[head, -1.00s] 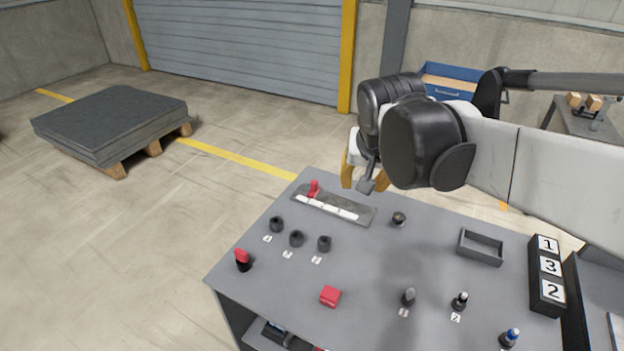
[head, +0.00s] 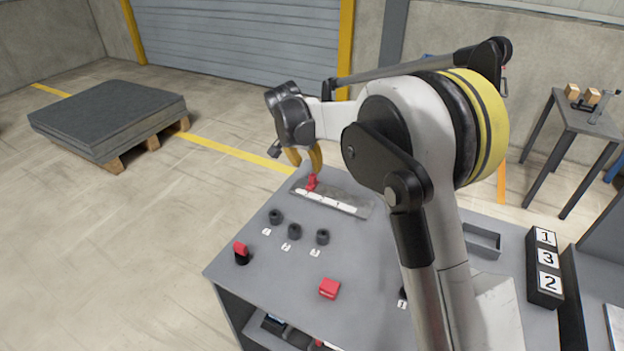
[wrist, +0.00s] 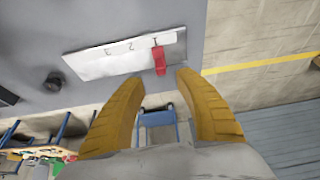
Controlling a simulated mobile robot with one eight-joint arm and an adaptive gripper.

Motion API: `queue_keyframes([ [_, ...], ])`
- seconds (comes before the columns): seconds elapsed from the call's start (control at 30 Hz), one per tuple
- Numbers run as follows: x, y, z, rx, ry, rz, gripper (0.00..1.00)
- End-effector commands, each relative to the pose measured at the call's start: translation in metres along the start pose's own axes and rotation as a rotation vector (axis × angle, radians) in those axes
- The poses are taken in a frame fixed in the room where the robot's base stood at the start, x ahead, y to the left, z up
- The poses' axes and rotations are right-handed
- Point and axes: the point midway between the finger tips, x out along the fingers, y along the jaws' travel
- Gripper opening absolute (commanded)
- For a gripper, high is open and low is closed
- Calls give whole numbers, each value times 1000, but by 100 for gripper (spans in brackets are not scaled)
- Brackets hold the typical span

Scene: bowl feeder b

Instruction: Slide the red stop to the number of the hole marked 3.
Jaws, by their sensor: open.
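The red stop (head: 311,182) sits near the left end of the pale numbered strip (head: 345,207) at the table's back edge. In the wrist view the red stop (wrist: 160,62) is at the right part of the strip (wrist: 90,67), beside a small mark. Two figures that look like 2 and 3 lie left of it. My gripper (head: 305,158) is open, its yellow fingers just above and behind the stop. In the wrist view my gripper (wrist: 156,85) has the stop between and beyond its fingertips, apparently touching neither. Three dark round holders (head: 294,231) have tags too small to read.
A board (head: 545,265) reads 1, 3, 2 from the top at the right. A red block (head: 329,288) and a red-topped black knob (head: 241,253) stand toward the front.

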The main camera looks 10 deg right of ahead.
Motion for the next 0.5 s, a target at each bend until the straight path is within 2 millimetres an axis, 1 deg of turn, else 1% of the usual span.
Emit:
queue_keyframes([
  [0.03,14,0,1,1,0,0,40],
  [0.2,49,0,1,1,0,-1,40],
  [0.33,69,0,1,0,0,-1,40],
  [0.5,81,0,0,-1,0,-1,40],
])
